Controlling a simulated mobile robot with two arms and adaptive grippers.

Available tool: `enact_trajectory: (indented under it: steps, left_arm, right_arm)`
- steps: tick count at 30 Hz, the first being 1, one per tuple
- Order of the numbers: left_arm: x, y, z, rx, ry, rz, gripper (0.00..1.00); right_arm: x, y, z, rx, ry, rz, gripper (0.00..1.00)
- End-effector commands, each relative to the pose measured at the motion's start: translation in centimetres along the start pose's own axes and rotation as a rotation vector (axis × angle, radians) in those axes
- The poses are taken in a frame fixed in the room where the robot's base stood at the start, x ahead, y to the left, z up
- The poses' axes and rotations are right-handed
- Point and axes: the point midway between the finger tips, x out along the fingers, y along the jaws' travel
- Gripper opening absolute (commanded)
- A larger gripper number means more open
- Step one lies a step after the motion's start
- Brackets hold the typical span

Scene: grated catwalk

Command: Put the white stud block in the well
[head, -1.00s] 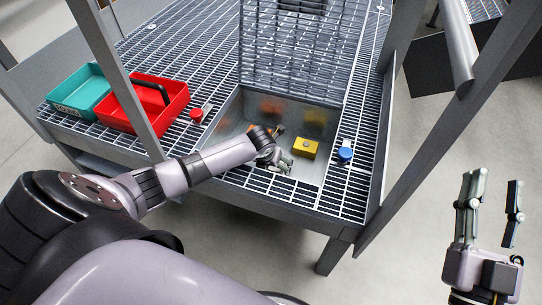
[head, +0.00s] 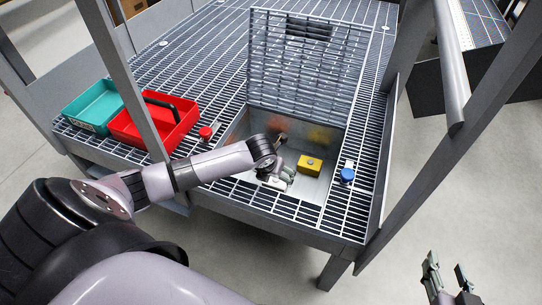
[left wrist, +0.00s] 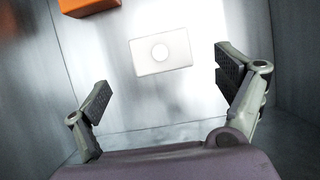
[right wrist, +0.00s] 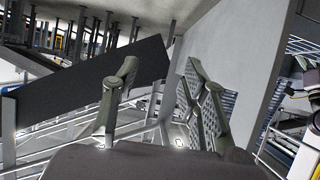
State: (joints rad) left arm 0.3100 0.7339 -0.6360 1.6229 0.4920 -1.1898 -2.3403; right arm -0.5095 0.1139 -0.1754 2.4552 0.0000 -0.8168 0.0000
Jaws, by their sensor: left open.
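The white stud block (left wrist: 161,52) lies flat on the bright metal floor of the well in the left wrist view, its round stud facing up. In the head view a white patch that looks like this block (head: 276,183) shows beside the fingers. The well (head: 313,187) is an open metal box sunk in the grating. My left gripper (head: 286,171) reaches down into it and is open, its fingers (left wrist: 163,80) apart with the block beyond them, not gripped. My right gripper (head: 447,268) is open and empty, off to the right of the catwalk.
A yellow block (head: 310,164) with a stud is also in the well. A grated lid (head: 300,70) stands raised behind it. A red knob (head: 206,133) and a blue knob (head: 347,175) flank the well. Red (head: 180,137) and teal (head: 87,100) trays sit left. Grey posts frame the platform.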

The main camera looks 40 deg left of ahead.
Motion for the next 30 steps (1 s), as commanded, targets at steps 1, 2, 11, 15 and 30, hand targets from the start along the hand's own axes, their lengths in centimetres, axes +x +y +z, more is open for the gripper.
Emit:
enact_trajectory:
  steps: [1, 2, 11, 15, 30]
  left_arm:
    - [-0.9, 0.0, 0.1, 0.003, 0.000, 0.000, 0.90]
    - [-1.2, 0.0, 0.0, 0.003, 0.001, 0.000, 0.90]
    - [-3.4, 0.0, 0.0, 0.002, 0.000, 0.001, 0.90]
    - [-3.7, 0.0, 0.0, 0.001, 0.000, 0.000, 0.90]
    - [-4.7, 0.0, 0.4, 0.000, 0.000, 0.000, 0.90]
  right_arm:
    - [-0.4, 0.2, 0.9, 0.000, -0.059, 0.004, 0.40]
    - [-0.6, 0.3, 1.6, 0.000, -0.093, 0.006, 0.40]
    - [-2.4, 0.8, 6.2, 0.004, -0.328, 0.019, 0.40]
    - [-2.8, 0.9, 6.9, 0.004, -0.364, 0.021, 0.40]
    - [-2.1, 1.0, 8.3, 0.005, -0.408, 0.022, 0.40]
